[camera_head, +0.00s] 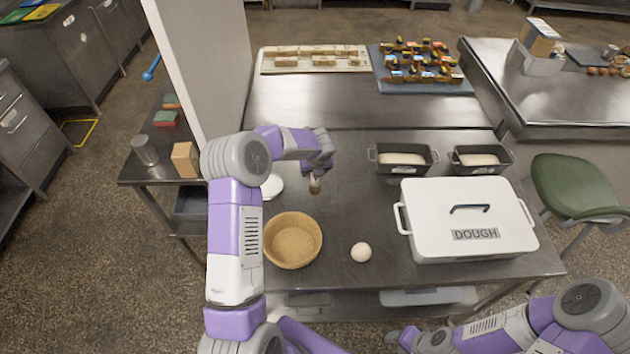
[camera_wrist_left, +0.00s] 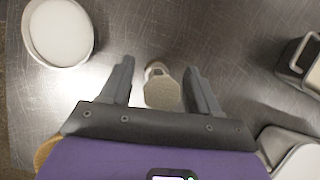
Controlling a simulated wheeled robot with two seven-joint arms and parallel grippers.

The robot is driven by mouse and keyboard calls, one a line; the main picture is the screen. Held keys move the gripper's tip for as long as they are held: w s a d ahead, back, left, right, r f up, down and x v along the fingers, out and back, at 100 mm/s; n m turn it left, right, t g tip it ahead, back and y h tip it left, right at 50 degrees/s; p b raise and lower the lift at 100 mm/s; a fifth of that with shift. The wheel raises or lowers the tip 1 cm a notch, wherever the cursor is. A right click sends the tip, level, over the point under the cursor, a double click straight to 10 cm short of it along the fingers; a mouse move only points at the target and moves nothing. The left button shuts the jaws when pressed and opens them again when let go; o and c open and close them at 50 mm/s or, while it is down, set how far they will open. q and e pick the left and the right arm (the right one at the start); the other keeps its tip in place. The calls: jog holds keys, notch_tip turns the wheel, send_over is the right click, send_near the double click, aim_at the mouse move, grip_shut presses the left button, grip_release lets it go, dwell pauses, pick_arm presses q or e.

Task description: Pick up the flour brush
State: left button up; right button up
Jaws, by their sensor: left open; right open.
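The flour brush (camera_head: 314,186) is small, with a beige-brown part, and shows just below my left gripper (camera_head: 322,168) on the steel table. In the left wrist view the brush (camera_wrist_left: 162,92) lies between the two open fingers of my left gripper (camera_wrist_left: 158,70), with a gap on each side. The fingers do not grip it. The left hand hides part of the brush in the head view. My right gripper (camera_head: 402,338) is open and empty, low at the front edge of the table.
A white round dish (camera_head: 272,187) sits left of the brush. Two dark loaf tins (camera_head: 404,168) stand to the right. A white pillar (camera_head: 205,65) rises behind my left arm.

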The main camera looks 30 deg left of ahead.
pick_arm(q)
jog(key=shift+w+a+f, duration=0.15)
jog(key=shift+f, duration=0.3)
jog(key=c, duration=1)
jog(key=shift+c, duration=0.2)
